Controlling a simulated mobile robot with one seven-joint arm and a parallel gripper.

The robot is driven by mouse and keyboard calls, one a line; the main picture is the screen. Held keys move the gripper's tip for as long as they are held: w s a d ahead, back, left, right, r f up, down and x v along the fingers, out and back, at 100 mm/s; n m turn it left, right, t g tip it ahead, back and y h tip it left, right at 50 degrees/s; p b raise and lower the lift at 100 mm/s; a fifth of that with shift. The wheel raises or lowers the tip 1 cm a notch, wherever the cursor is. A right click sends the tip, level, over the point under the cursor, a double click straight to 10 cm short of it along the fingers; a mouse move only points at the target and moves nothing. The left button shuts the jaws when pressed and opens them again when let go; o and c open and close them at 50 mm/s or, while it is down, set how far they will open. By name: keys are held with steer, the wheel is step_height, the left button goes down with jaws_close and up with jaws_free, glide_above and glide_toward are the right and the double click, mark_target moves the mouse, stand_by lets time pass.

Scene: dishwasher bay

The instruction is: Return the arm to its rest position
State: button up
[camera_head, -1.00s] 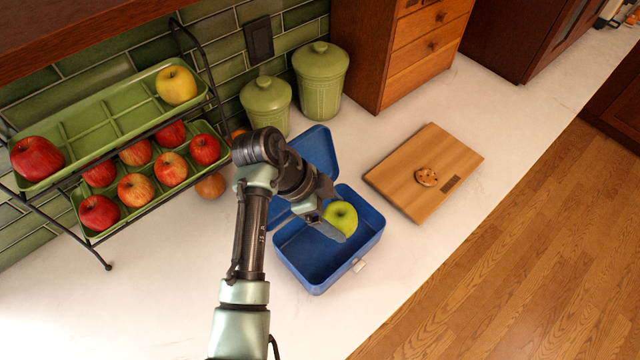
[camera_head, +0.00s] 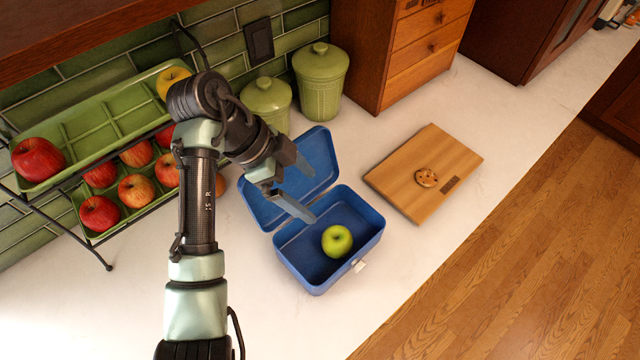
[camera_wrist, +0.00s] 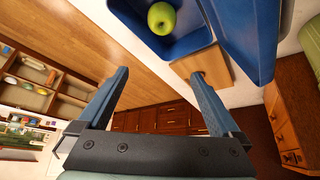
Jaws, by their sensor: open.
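My gripper (camera_head: 299,188) is open and empty, above the left part of the blue lunch box (camera_head: 303,283) and apart from it. In the wrist view the two fingers of my gripper (camera_wrist: 160,85) stand wide apart with nothing between them. A green apple (camera_head: 337,241) lies inside the open lunch box, toward its right side. The apple (camera_wrist: 161,18) and the box (camera_wrist: 188,43) also show at the top of the wrist view. My arm reaches up from the bottom of the head view and bends right toward the box.
A two-tier rack with green trays (camera_head: 95,119) of apples stands left, close behind my arm. Green canisters (camera_head: 320,82) and a wooden drawer cabinet (camera_head: 400,50) stand at the back. The front counter is clear.

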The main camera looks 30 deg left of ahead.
steer(key=shift+v, duration=0.95)
steer(key=w+d+r+n+t+y+b, duration=0.25)
steer(key=w+d+r+t, duration=0.35)
steer(key=w+r, duration=0.5)
steer(key=w+d+r+n+t+y, duration=0.2)
steer(key=w+d+r+t, duration=0.35)
steer(key=r, duration=0.45)
steer(key=s+d+r+n+t+b, duration=0.1)
steer(key=s+d+r+n+t, duration=0.2)
steer(key=r, duration=0.5)
steer(key=s+d+r+n+t+b, duration=0.1)
steer(key=s+d+r+t, duration=0.35)
steer(key=r, duration=0.35)
steer(key=s+d+r+n+t+b, duration=0.1)
steer(key=s+r+n+t, duration=0.2)
steer(key=s+r+t, duration=0.2)
steer(key=s+r, duration=0.3)
steer(key=s, duration=0.2)
steer(key=shift+s+d+r+y, duration=0.2)
steer(key=shift+s+d+y, duration=0.05)
steer(key=shift+d+y, duration=0.1)
